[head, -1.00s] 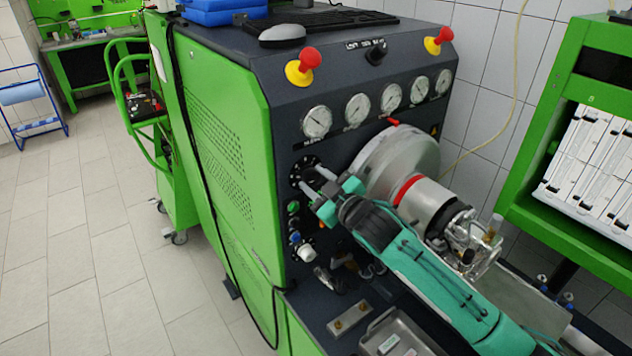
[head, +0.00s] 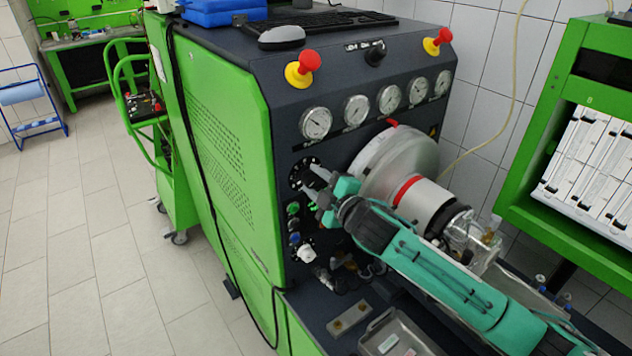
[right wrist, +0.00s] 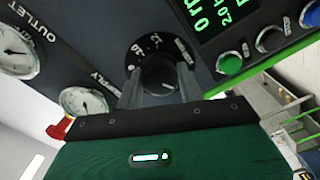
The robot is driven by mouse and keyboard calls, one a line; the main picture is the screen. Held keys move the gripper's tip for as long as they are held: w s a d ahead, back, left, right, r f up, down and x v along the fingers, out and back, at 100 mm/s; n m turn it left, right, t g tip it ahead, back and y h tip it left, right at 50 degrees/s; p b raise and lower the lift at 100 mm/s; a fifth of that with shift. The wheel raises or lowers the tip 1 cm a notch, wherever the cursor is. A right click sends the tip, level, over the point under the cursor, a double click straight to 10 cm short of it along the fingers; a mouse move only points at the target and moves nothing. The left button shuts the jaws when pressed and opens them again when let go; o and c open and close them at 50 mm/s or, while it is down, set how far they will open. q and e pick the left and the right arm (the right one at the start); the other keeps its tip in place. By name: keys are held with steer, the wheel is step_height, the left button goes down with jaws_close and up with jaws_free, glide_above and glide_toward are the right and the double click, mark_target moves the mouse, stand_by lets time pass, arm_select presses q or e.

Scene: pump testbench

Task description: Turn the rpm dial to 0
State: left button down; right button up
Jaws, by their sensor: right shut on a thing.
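The rpm dial (head: 299,174) is a round black dial with white markings on the dark front panel of the test bench. In the right wrist view its dark knob (right wrist: 158,74) sits between my two fingers, in front of a black scale ring (right wrist: 150,48) with white numbers. My right gripper (head: 309,180) is shut on the knob, with the fingers on opposite sides of it. In the head view the fingers cover part of the dial. My left gripper is not in view.
A display (right wrist: 215,15) with green digits, cut off by the frame edge, is beside the dial. A green button (head: 293,209) and other controls sit below it. Several gauges (head: 316,123) line the panel above. A large round silver housing (head: 398,160) is close to the right.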

stand_by(0.4)
steer(key=o, duration=1)
steer(key=shift+b+v, duration=2.6)
steer(key=shift+v, duration=4.35)
